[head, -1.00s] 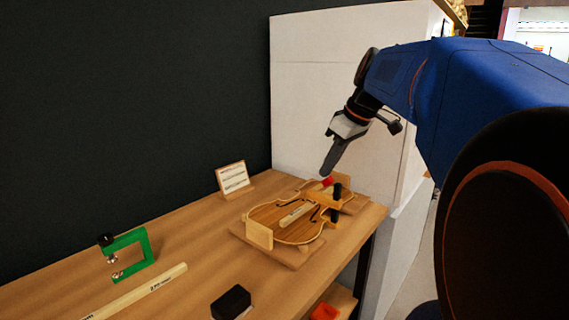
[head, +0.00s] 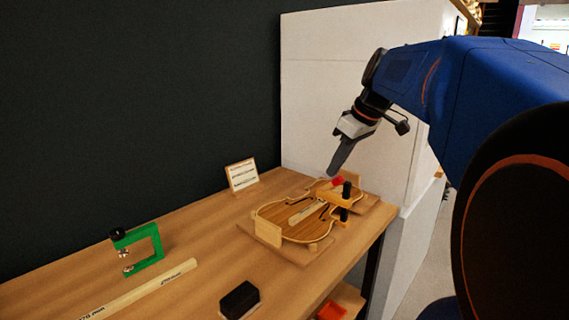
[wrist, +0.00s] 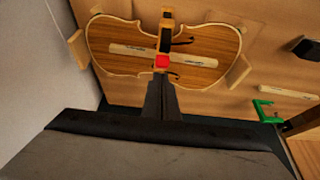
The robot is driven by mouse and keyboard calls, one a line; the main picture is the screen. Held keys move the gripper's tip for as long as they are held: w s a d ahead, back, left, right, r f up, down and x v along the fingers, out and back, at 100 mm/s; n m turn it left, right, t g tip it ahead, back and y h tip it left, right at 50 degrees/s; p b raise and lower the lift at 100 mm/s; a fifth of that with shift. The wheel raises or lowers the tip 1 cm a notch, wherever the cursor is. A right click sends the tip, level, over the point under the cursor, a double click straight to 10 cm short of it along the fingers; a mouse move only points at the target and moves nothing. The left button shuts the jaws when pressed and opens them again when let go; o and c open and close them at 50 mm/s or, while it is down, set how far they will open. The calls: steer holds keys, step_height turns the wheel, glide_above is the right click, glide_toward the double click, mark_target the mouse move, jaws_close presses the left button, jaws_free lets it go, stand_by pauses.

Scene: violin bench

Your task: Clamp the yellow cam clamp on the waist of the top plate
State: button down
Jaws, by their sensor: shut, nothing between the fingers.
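The violin top plate (head: 280,219) lies flat on a wooden board, with wooden blocks around its edge; it also shows in the wrist view (wrist: 205,62). The yellow cam clamp (head: 331,196) sits across the plate's waist, with black parts and a red lever (head: 338,181). In the wrist view the clamp (wrist: 166,14) runs over the waist, the red lever (wrist: 162,62) at its near end. My gripper (head: 332,173) is shut and empty, its tips close to the red lever; in the wrist view the fingers (wrist: 161,82) point at it. I cannot tell whether they touch.
A green clamp (head: 147,249) stands at the left of the bench, near a wooden strip (head: 150,289). A black block (head: 240,300) lies at the front. A small card (head: 242,174) stands behind the plate. A white wall panel (head: 350,90) rises close behind my gripper.

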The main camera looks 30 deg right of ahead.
mark_target(341, 178)
steer(key=shift+w+f, duration=0.1)
steer(key=shift+w, duration=0.15)
steer(key=shift+w+a+r, duration=0.2)
steer(key=shift+w+r, duration=0.2)
steer(key=shift+w+a+r, duration=0.15)
steer(key=shift+w+r, duration=0.3)
steer(key=shift+r, duration=0.1)
steer(key=shift+w+a+r, duration=0.15)
steer(key=shift+w+r, duration=0.25)
steer(key=shift+r, duration=0.15)
steer(key=s+v, duration=0.1)
steer(key=v, duration=0.9)
steer(key=shift+s+d+f, duration=0.25)
steer(key=shift+s+f, duration=0.05)
steer(key=shift+f, duration=0.15)
